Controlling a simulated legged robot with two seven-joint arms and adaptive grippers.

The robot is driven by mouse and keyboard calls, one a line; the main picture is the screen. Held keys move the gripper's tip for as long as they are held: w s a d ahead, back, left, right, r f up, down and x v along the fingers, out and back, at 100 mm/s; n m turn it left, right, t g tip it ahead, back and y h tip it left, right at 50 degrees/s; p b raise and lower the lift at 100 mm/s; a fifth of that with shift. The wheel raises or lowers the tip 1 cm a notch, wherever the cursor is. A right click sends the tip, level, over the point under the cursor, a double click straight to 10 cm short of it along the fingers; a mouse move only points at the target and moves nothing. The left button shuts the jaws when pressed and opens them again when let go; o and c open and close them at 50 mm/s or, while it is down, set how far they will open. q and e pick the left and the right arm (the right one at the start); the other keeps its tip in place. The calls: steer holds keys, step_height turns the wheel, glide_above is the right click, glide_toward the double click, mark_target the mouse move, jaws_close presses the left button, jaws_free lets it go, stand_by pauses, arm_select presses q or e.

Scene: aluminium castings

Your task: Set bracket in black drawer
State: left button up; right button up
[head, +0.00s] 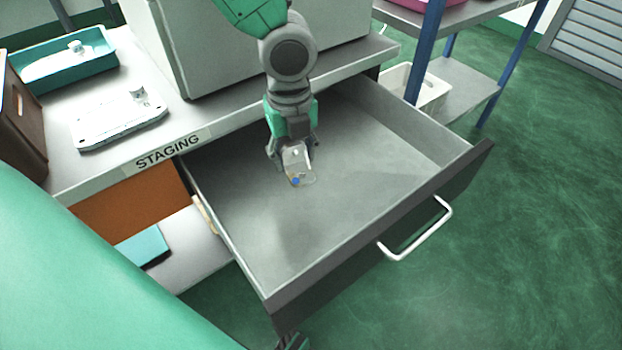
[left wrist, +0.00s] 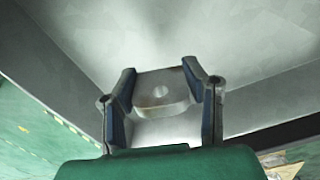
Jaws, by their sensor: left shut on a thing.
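The black drawer (head: 375,230) is pulled open below the bench top, with a white handle on its dark front. Its inside is bare grey. My left gripper (head: 295,168) reaches down inside the drawer, over its left rear part. It is shut on the bracket (head: 299,179), a small grey metal piece with a hole and a blue spot. In the left wrist view the bracket (left wrist: 162,92) sits between the two fingers of the gripper (left wrist: 163,98). I cannot tell whether the bracket touches the drawer floor.
The bench top (head: 60,170), labelled STAGING, holds a white plate-like casting (head: 118,118) and a teal tray (head: 70,62) with a small part. A large grey box (head: 190,60) stands behind the drawer. A white bin (head: 430,92) is on the shelf to the right. The drawer floor around the bracket is clear.

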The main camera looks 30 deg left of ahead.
arm_select(q)
steer(key=shift+s+a+f+m+b, duration=0.1)
steer(key=shift+a+f+m+b, duration=0.05)
steer(key=shift+f+m, duration=0.25)
steer(key=shift+s+a+f+m+b, duration=0.1)
steer(key=shift+f+m+b, duration=0.05)
steer(key=shift+f+m, duration=0.2)
steer(key=b, duration=0.3)
glide_above(296, 199)
steer(key=f, duration=0.5)
steer(key=shift+d, duration=0.35)
steer(key=f+b, duration=0.1)
steer(key=f, duration=0.1)
steer(key=a+f+b, duration=0.1)
steer(key=f, duration=0.1)
steer(key=shift+f, duration=0.15)
steer(key=shift+w+f, duration=0.1)
steer(key=shift+f, duration=0.05)
steer(key=shift+c, duration=0.4)
steer(key=shift+d, duration=0.25)
steer(key=o, duration=1.3)
steer(key=shift+d, duration=0.1)
steer(key=shift+a, duration=0.2)
